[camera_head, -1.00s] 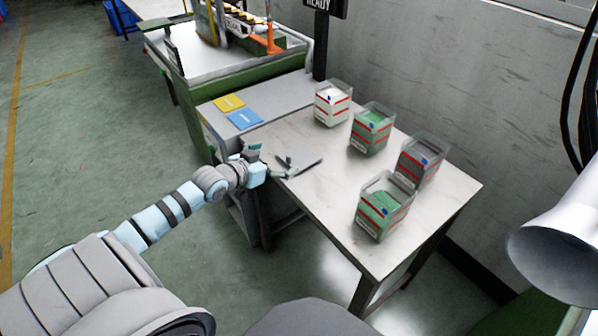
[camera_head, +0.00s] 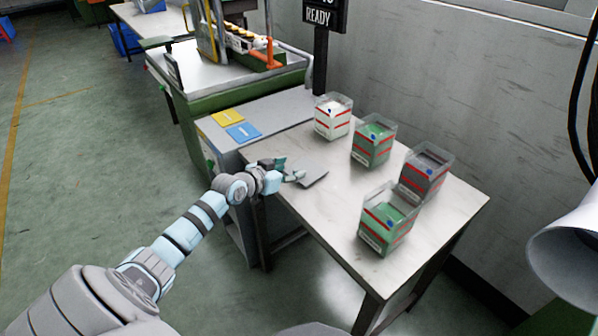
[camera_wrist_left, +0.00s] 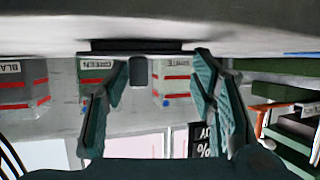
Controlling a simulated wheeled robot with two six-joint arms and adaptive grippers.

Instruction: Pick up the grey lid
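The grey lid (camera_head: 308,173) is a flat, thin plate on the near left part of the pale table (camera_head: 325,215). My left gripper (camera_head: 288,171) is at the lid's left edge, low over the table, with its teal fingers apart. In the left wrist view the two fingers of my left gripper (camera_wrist_left: 160,85) are spread. A dark bar (camera_wrist_left: 135,46) shows near their tips there; I cannot tell whether it is part of the lid or whether a finger touches it. My right gripper is not in view.
Several clear bins stand on the table: white-filled (camera_head: 332,118), green (camera_head: 373,141), dark grey (camera_head: 425,172) and a nearer green one (camera_head: 387,218). A yellow card (camera_head: 227,116) and a blue card (camera_head: 243,132) lie on the side bench. A READY sign (camera_head: 320,17) stands behind.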

